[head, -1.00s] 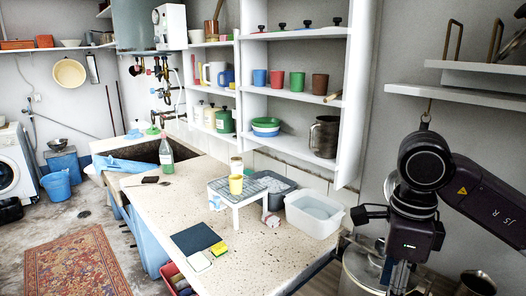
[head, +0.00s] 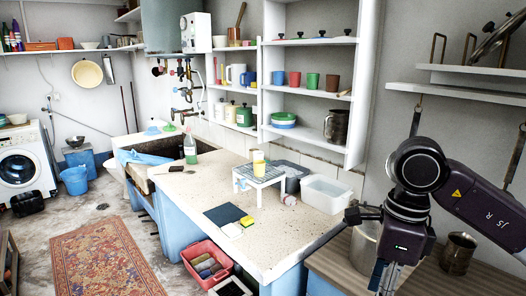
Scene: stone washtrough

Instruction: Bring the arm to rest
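My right arm comes in from the right edge. Its wrist hangs down, and the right gripper (head: 384,280) points downward at the bottom of the head view, partly cut off by the edge. Its fingertips are not shown, so I cannot tell whether it is open or shut. It appears in front of the wooden counter (head: 335,268), right of the speckled stone worktop (head: 205,191). I see nothing held in the visible part. My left gripper is not in view.
A pot (head: 364,243) and a metal mug (head: 457,254) are near my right arm. A red bin (head: 207,265) sits below; the floor by the rug (head: 105,262) is open.

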